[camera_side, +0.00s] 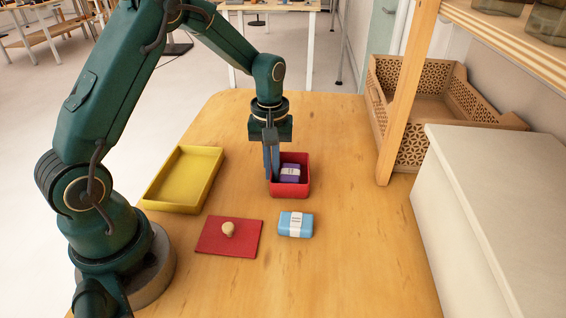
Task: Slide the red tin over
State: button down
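The red tin (291,189) is an open-topped square box standing on the wooden table. A purple packet (290,174) with a white label lies inside it. My gripper (272,178) points straight down at the tin's left side, its bluish fingers close together. The fingers cover part of the tin's left wall. I cannot tell whether they touch it, stand beside it or pinch its edge.
A yellow tray (184,178) lies to the left. In front are a flat red piece (212,238) with a beige knob-like object (228,229) on it and a blue packet (295,224). A wooden crate (400,150), post and white box (500,200) bound the right. Table right of the tin is clear.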

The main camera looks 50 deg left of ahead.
aim_at(227, 176)
jog(key=shift+s+a, duration=3.55)
jog(key=shift+a, duration=0.25)
jog(key=c, duration=1)
grip_release()
jog(key=shift+r, duration=0.1)
jog(key=shift+r, duration=2.5)
jog(key=shift+d, duration=0.1)
